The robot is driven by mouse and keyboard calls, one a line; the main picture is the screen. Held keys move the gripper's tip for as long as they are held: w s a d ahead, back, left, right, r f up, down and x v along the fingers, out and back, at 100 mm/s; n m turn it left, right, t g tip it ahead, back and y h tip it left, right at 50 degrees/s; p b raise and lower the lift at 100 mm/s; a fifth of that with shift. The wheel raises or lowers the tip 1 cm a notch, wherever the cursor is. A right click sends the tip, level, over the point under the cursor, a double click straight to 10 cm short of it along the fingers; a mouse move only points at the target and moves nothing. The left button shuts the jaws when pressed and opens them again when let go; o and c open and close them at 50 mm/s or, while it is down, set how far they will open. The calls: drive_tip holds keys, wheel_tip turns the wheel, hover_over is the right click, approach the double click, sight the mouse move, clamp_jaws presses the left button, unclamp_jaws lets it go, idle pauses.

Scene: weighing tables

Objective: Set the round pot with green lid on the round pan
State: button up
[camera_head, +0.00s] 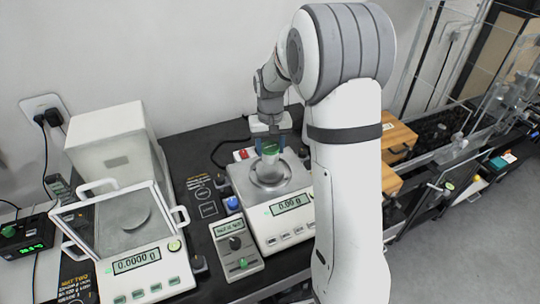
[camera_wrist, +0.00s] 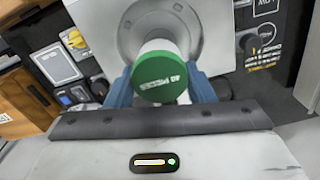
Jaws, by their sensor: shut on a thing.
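The round pot with green lid (camera_wrist: 160,76) is between the two blue fingers of my gripper (camera_wrist: 160,88) in the wrist view. Its pale body is mostly hidden under the lid there. In the head view the pot (camera_head: 270,149) is upright over the round pan (camera_head: 270,181) of the right-hand scale, with my gripper (camera_head: 270,144) shut on it from above. The metal pan also shows behind the pot in the wrist view (camera_wrist: 133,22). I cannot tell whether the pot's base touches the pan. The scale's display reads 0.00 g.
A second balance (camera_head: 140,268) with an open glass shield stands at the left, its display near 0.0000 g. A small grey control box (camera_head: 238,248) with knobs sits between the scales. Wooden boxes (camera_head: 398,137) stand right of my arm. The black table (camera_head: 205,150) has little free room.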

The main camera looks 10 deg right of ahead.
sight(270, 156)
drive_tip(key=shift+f, duration=2.15)
drive_tip(key=o, duration=1)
drive_tip(key=shift+o, duration=0.2)
drive_tip(key=shift+r, duration=0.1)
wheel_tip(270, 156, up, 11)
drive_tip(key=shift+r, duration=0.1)
drive_tip(key=shift+s+r, duration=0.25)
drive_tip(key=shift+r, duration=0.35)
drive_tip(key=s+r+t, duration=0.2)
drive_tip(key=s+t, duration=0.1)
drive_tip(key=s, duration=2.3)
drive_tip(key=shift+d+r, duration=0.2)
